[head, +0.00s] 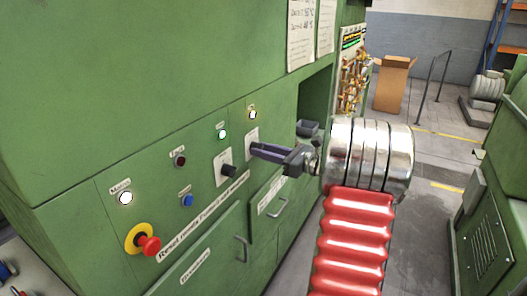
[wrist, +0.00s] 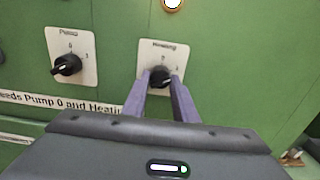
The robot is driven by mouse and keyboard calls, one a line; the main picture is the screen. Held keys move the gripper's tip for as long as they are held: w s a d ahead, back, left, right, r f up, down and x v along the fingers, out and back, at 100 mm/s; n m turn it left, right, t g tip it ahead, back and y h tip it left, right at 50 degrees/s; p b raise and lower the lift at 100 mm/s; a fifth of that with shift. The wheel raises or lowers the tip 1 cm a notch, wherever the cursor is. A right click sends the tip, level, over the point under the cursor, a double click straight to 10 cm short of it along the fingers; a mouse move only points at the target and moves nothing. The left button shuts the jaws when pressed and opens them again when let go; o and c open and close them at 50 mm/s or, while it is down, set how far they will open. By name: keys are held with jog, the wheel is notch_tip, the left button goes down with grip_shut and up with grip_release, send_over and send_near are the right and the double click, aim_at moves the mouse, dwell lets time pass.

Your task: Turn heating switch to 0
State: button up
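The heating switch (wrist: 159,76) is a black rotary knob on a white plate labelled Heating, with a 0 above it and a 1 to its right. In the wrist view, the purple fingers of my gripper (wrist: 160,82) stand apart, one on each side of the knob. Whether they press on it is not clear. The knob's lower part and pointer are partly hidden. In the head view, my gripper (head: 254,149) reaches the heating plate (head: 252,138) and hides the knob.
The pump switch (wrist: 67,65) is left of the heating switch, its pointer toward lower left. A white lamp (wrist: 173,3) is above. A red emergency button (head: 149,244) on a yellow base and a blue button (head: 187,200) are farther left. Drawers with handles (head: 279,208) are below.

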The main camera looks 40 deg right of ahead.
jog(key=c, duration=0.5)
jog(key=n, duration=1.2)
dwell(0.4)
jog(key=shift+f, duration=0.1)
jog(key=o, duration=0.8)
jog(key=shift+o, duration=1.3)
